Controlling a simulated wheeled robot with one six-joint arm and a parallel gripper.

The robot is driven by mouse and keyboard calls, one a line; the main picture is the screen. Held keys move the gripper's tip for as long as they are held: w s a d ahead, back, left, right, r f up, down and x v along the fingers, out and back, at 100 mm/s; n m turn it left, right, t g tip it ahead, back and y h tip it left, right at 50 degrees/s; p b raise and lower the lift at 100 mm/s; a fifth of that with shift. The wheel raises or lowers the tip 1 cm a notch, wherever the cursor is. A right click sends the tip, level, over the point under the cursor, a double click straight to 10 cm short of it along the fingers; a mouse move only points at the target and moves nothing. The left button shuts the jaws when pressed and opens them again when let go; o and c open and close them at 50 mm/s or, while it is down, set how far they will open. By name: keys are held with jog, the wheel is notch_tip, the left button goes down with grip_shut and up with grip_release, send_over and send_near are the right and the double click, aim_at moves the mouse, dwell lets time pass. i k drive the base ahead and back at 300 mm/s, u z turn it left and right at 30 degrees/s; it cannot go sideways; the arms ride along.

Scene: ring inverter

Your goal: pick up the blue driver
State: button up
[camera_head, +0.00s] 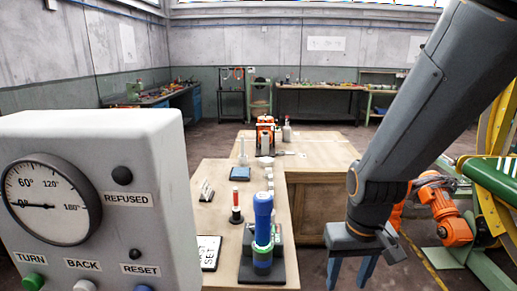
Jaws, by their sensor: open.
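The blue driver (263,212) stands upright near the front end of the wooden bench, its blue handle uppermost. Its lower part is at a dark stand (277,271) with some green on it; how it is seated there I cannot tell. My gripper (350,277) points down to the right of the driver, clear of the bench edge, with a gap between it and the driver. Its two blue fingers are apart and empty, and their tips are near the bottom of the picture.
A grey control box with a dial (52,203) fills the left side. A red and white upright piece (236,207), a blue block (240,174) and a white sign (207,251) are on the bench (222,230). An orange machine (265,133) stands farther back.

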aim_at(263, 201)
jog(key=z, duration=0.25)
jog(key=k, duration=0.5)
jog(key=z, duration=2)
jog(key=i, duration=0.7)
jog(key=z, duration=0.9)
jog(key=i, duration=1)
jog(key=u, duration=0.1)
